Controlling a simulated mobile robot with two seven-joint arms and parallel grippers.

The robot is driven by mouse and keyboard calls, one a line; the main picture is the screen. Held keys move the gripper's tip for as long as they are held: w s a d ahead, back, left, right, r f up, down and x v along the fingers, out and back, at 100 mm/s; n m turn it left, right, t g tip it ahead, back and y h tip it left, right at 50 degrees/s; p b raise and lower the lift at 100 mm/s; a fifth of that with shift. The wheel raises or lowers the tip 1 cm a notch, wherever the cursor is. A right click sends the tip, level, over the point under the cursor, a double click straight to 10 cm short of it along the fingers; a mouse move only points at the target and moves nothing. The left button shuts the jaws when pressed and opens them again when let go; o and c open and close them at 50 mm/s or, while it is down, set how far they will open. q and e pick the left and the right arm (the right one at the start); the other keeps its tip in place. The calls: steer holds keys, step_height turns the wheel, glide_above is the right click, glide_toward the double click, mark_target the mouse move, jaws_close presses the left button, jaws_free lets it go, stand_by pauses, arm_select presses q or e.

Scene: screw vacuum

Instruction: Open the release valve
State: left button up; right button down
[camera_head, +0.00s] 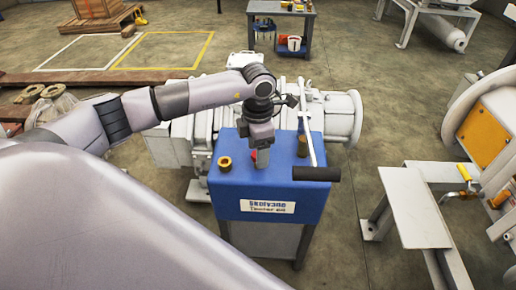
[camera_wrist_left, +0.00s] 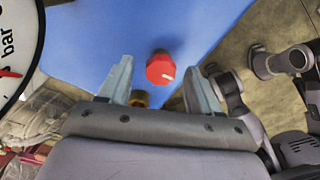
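The release valve appears to be the red knob with a white mark, on the blue box (camera_head: 230,190). In the left wrist view the knob (camera_wrist_left: 160,71) shows between my open left fingers, with a visible gap on each side. In the head view only a sliver of red shows beside the fingers. My left gripper (camera_head: 261,160) points down over the top of the blue box, close to the knob. Whether the fingertips are at the knob's height I cannot tell. My right gripper is in neither view.
Brass fittings (camera_head: 225,164) stand on the box at either side of the gripper. A round gauge (camera_wrist_left: 14,45) shows in the wrist view. A grey metal stand (camera_head: 415,205) is at right; open floor lies between.

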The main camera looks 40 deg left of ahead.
arm_select(q)
steer(key=shift+r, duration=0.25)
step_height(320, 180, up, 6)
steer(key=shift+r+p, duration=0.1)
steer(key=shift+p, duration=0.45)
steer(key=shift+r, duration=0.2)
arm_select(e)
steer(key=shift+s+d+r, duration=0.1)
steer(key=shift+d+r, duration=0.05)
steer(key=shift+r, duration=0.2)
arm_select(q)
steer(key=shift+s, duration=0.1)
